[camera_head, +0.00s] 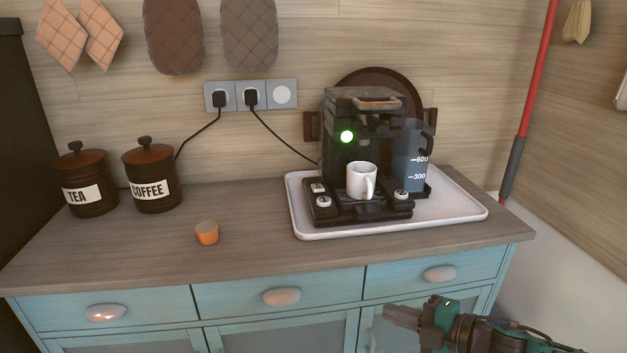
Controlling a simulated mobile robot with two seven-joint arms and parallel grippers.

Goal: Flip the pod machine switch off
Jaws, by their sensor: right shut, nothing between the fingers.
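The black pod machine (337,112) stands on a white tray (470,212) on the counter. A white mug (359,181) stands under the spout. My right gripper (388,311) is shut and empty, low at the bottom right, in front of the cabinet and well apart from the machine. My left gripper is out of view.
An orange pod (207,233) sits on the counter (250,212). Tea (83,182) and coffee (151,178) jars stand at the left. A clear water tank (411,160) is at the machine's right. Two plugs with cords sit in the wall sockets (229,98).

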